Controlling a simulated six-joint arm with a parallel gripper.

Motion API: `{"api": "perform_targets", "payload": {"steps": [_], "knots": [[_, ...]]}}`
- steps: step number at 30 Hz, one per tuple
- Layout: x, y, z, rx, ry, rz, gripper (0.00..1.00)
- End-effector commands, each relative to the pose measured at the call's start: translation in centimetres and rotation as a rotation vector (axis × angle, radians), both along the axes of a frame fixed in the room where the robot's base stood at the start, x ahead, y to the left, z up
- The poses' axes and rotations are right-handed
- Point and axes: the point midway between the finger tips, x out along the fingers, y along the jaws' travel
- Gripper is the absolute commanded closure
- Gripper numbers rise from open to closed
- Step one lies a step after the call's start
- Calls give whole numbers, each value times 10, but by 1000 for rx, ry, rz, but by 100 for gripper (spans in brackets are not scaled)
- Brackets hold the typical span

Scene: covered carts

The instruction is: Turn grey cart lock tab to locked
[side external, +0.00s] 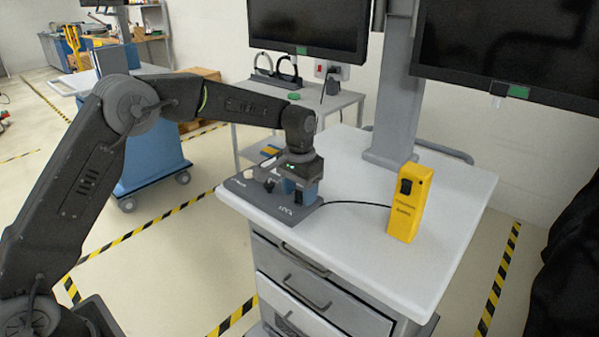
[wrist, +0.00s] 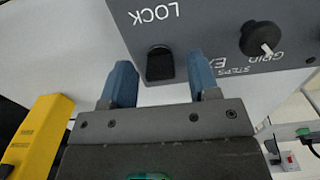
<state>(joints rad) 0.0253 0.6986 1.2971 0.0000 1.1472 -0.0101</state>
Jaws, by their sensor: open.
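The lock tab (wrist: 160,64) is a small black tab on a grey control panel (wrist: 213,22), beside the word LOCK in the wrist view. My gripper (wrist: 160,76) is open, with one blue finger on each side of the tab; I cannot tell whether either finger touches it. In the side external view the panel (side external: 248,190) lies on the left part of the grey cart's white top (side external: 345,240). My gripper (side external: 299,192) points down over the panel's right part there and largely hides the tab.
A black GRID knob (wrist: 262,38) sits on the panel near the tab. A yellow box (side external: 410,204) stands on the cart top to the right, joined to the panel by a black cable (side external: 355,203). A monitor post (side external: 396,110) rises behind. The front of the top is clear.

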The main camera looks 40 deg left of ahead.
Motion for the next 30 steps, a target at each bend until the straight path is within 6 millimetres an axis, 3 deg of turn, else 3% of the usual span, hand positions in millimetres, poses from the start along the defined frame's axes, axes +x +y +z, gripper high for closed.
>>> {"api": "perform_targets", "payload": {"steps": [12, 18, 24, 30], "knots": [[1, 0, 85, 0, -7, 0, 45], [1, 0, 118, 0, -4, 0, 45], [0, 0, 132, 0, -3, 0, 45], [0, 0, 133, 0, -2, 0, 45]]}}
